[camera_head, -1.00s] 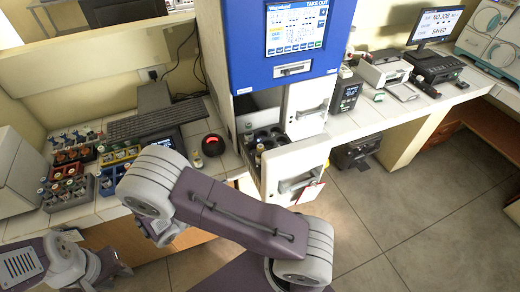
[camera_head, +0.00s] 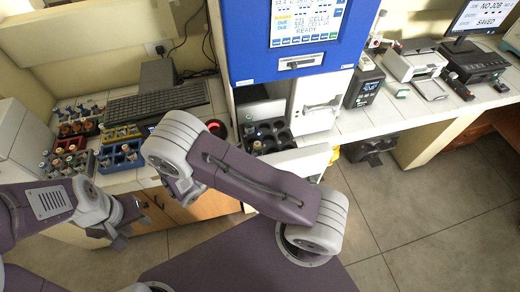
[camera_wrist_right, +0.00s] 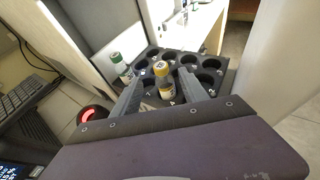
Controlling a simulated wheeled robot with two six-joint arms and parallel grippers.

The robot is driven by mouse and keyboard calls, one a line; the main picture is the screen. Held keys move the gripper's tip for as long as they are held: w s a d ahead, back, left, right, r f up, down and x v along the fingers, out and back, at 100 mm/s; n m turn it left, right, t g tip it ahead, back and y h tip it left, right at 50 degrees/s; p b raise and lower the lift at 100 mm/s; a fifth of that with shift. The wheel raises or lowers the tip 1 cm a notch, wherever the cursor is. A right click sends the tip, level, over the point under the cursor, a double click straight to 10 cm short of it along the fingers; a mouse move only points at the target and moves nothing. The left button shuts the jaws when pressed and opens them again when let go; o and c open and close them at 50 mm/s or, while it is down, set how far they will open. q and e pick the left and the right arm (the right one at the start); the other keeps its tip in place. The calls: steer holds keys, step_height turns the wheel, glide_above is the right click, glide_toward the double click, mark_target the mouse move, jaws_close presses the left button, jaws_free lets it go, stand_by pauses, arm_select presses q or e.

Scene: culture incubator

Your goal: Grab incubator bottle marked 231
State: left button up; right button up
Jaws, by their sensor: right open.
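In the right wrist view a yellow-capped bottle (camera_wrist_right: 163,78) with a pale label stands upright in the black holder (camera_wrist_right: 209,63); its marking is too small to read. My right gripper (camera_wrist_right: 163,92) is open, with one finger on either side of this bottle and no clear grip on it. A green-and-white-capped bottle (camera_wrist_right: 121,66) stands just left of it. In the head view the holder (camera_head: 283,141) sits in the incubator's opening, and my right gripper is hidden by its own arm. My left gripper (camera_head: 130,222) is low at the left, away from the bottles; its finger gap is unclear.
The blue and white incubator (camera_head: 290,75) stands over the opening. Bottle racks (camera_head: 72,160) and a keyboard (camera_head: 158,101) are on the left bench. A round device with a red light (camera_head: 217,128) is beside the opening.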

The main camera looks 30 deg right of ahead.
mark_target(257, 144)
steer(key=p+x, duration=0.3)
steer(key=x, duration=0.3)
steer(key=shift+d+p, duration=0.3)
steer(key=shift+d, duration=0.2)
steer(key=shift+w+d+f, duration=0.2)
steer(key=shift+d+f, duration=0.05)
steer(key=shift+f, duration=0.1)
steer(key=c, duration=0.5)
arm_select(q)
step_height(257, 144, up, 4)
steer(key=shift+w+d+r, duration=0.1)
steer(key=shift+d+r, duration=0.05)
arm_select(e)
jaws_close()
